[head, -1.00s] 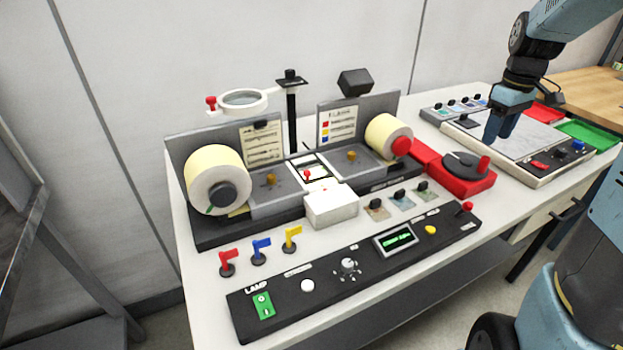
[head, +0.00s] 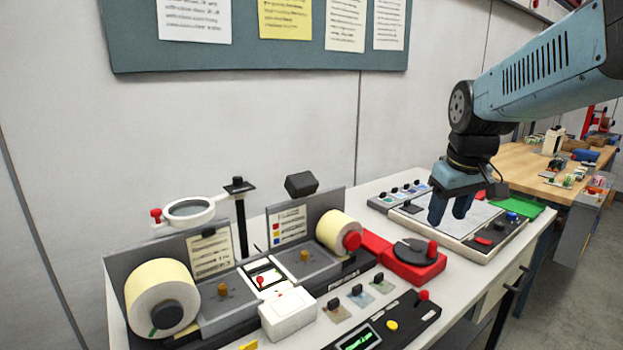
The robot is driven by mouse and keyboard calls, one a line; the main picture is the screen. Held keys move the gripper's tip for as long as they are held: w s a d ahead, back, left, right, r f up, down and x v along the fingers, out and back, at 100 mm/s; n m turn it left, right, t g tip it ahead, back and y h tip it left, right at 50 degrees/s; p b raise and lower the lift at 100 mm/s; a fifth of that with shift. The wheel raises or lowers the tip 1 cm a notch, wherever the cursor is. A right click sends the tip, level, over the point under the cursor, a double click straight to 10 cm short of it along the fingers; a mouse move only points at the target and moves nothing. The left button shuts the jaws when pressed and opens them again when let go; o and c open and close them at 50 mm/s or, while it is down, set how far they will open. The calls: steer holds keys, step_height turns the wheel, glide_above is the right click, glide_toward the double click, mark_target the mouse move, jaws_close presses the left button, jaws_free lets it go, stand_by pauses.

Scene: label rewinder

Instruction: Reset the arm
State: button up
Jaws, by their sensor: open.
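My gripper (head: 449,208) hangs from my blue arm on the right in the head view. It points down with its blue fingers apart, open and empty. In the picture it is in front of the pale flat panel (head: 476,222) of the right-hand station; I cannot tell its exact height above it. The label rewinder (head: 240,262) stands to the left, with a cream roll (head: 147,282) at its left end and a smaller roll (head: 334,222) at its right.
A red unit with a dark disc (head: 414,250) lies left of my gripper. A magnifier ring (head: 189,209) and a lamp head (head: 300,184) stand above the rewinder. A green tray (head: 517,207) is at the right. A wooden bench (head: 530,165) stands behind.

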steer(key=s+a+m+t, duration=0.2)
steer(key=s+m, duration=0.1)
steer(key=s, duration=0.8)
steer(key=shift+s+a+r, duration=0.3)
steer(key=shift+s+r, duration=0.05)
steer(key=shift+r, duration=0.05)
